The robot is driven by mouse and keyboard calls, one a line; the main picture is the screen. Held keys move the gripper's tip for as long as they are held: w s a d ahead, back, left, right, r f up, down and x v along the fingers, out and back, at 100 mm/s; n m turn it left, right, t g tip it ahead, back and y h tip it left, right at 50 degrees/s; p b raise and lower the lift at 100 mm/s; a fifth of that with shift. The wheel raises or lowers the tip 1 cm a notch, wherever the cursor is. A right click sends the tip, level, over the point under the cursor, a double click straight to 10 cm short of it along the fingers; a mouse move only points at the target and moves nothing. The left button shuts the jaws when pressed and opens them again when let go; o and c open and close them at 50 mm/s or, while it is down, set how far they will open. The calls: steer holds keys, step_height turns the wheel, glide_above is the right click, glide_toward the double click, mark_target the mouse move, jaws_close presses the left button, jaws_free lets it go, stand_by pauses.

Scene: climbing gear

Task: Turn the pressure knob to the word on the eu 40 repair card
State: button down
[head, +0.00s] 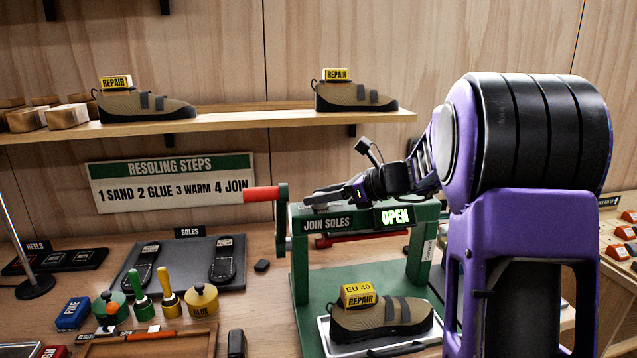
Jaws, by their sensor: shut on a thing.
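The green sole press (415,210) stands right of centre, with a "JOIN SOLES" label and a lit "OPEN" sign. My gripper (322,200) reaches in from the right, low over the press top. It is shut on a small grey part there, which looks like the pressure knob; fingers and wrist hide most of it, and no setting words are readable. The EU 40 repair card (358,294) is yellow and sits on a brown shoe (385,318) in the press. I can read only "EU 40" and "REPAIR" on it.
A red-handled lever (262,194) sticks out on the press's left side. A shelf (240,122) behind holds two more tagged shoes. Soles on a dark mat (190,270), glue pots and brushes lie left. My arm covers the right side.

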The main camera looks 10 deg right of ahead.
steer(key=n+g+y+p, duration=0.2)
steer(key=shift+w+n+g+p, duration=0.1)
steer(key=shift+n+g+p, duration=0.2)
steer(key=shift+n+g, duration=0.1)
steer(key=shift+f+n+g+y, duration=0.15)
steer(key=shift+n+g+y, duration=0.15)
steer(key=shift+n+g, duration=0.5)
steer(key=shift+n+g+y, duration=0.3)
steer(key=shift+n+g, duration=1.1)
steer(key=shift+g, duration=0.5)
steer(key=shift+c, duration=2.2)
jaws_free()
steer(key=shift+d+r, duration=0.1)
steer(key=shift+r, duration=0.15)
